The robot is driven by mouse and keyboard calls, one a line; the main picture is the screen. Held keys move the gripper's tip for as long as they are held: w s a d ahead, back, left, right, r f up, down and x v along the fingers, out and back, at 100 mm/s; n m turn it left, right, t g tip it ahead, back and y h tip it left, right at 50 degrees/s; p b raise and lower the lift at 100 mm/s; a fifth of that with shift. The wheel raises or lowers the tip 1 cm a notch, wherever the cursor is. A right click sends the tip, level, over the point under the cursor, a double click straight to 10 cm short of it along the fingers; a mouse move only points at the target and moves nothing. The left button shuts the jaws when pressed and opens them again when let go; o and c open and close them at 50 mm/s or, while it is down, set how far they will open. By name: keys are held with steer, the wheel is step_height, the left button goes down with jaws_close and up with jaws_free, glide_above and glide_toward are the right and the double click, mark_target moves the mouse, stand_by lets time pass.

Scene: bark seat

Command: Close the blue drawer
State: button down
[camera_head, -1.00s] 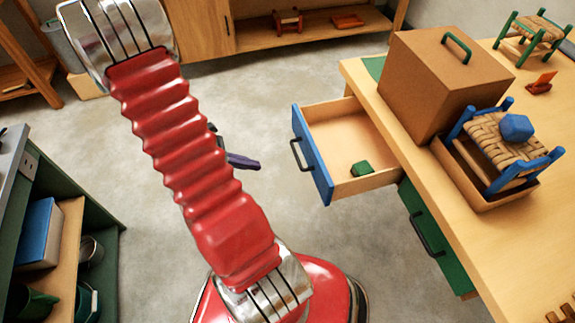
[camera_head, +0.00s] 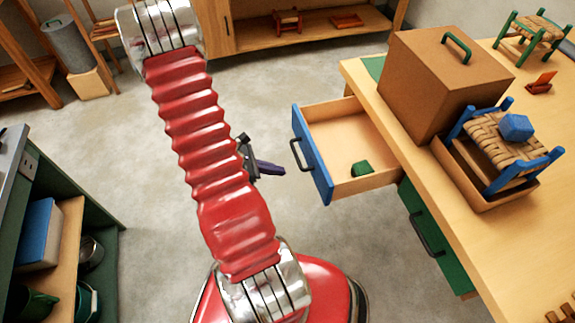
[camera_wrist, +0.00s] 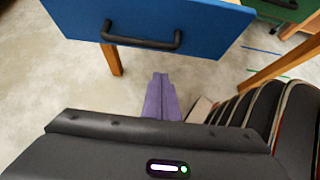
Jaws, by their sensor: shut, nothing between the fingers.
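The blue drawer (camera_head: 312,155) stands pulled out from the left side of the wooden workbench, with a small green block (camera_head: 361,168) inside it. Its dark handle (camera_head: 298,154) is on the blue front. My gripper (camera_head: 282,169) is just left of the drawer front, partly hidden behind my red arm. In the wrist view, the blue front (camera_wrist: 170,22) and its handle (camera_wrist: 140,41) fill the top. The purple fingers of my gripper (camera_wrist: 161,80) are together and empty, below the handle and apart from it.
A green drawer (camera_head: 425,230) sits shut below and to the right. On the workbench (camera_head: 500,240) stand a brown box (camera_head: 425,85) and a small blue-framed woven stool (camera_head: 490,140) in a tray. A green shelf unit (camera_head: 100,190) is at left. The floor between is clear.

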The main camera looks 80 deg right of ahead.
steer(key=shift+s+d+r, duration=0.25)
steer(key=shift+s+d, duration=0.25)
steer(key=shift+s, duration=0.3)
steer(key=shift+s+d+r, duration=0.2)
steer(key=shift+s+d, duration=0.3)
steer(key=shift+s, duration=0.3)
steer(key=shift+s, duration=0.1)
